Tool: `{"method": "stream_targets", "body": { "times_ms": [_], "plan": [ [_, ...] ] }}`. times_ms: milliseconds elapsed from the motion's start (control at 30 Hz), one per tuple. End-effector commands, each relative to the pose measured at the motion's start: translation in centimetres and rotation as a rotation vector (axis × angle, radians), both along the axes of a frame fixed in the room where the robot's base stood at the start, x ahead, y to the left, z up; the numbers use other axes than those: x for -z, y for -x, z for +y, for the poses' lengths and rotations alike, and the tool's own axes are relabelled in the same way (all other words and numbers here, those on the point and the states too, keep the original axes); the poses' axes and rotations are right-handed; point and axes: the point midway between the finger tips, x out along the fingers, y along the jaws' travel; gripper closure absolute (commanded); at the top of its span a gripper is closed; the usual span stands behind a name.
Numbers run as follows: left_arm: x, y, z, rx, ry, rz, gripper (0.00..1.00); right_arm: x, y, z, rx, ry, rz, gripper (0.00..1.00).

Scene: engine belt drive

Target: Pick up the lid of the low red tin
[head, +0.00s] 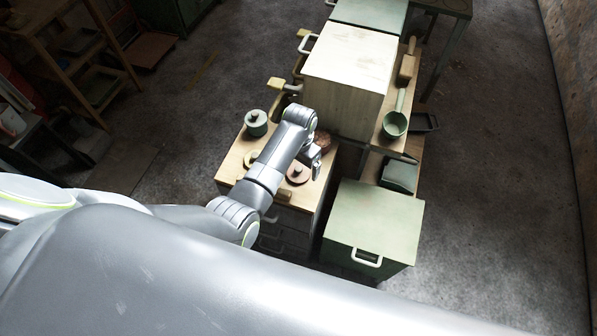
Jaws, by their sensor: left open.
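A low, dull red round tin with a lid and small knob (297,173) sits on the wooden top of a small cabinet. The lid appears to be on it. My left gripper (316,171) is open and empty, pointing down just to the right of the tin. It is apart from the lid as far as I can tell. The height between them is hard to judge. A second reddish round thing (323,141) lies behind my gripper, partly hidden by it. My right gripper is not in view.
A tall pale box (350,70) rises behind. A green box (374,222) with a white handle stands at right.

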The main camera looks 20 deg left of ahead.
Motion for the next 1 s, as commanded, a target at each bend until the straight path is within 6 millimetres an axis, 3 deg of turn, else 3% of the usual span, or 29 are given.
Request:
{"method": "stream_targets", "body": {
  "times_ms": [233,567,900,1000],
  "plan": [
    [3.0,-0.1,0.3,0.0,-0.001,0.002,0.09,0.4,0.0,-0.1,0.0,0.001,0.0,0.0],
    [3.4,-0.1,0.3,0.0,0.0,-0.001,0.1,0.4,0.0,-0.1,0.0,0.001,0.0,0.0],
    [3.4,-0.1,0.3,0.0,0.0,-0.001,0.54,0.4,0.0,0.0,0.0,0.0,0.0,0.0],
    [3.4,-0.1,0.3,0.0,0.0,-0.001,0.56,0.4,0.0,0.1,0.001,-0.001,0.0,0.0]
  ]
}}
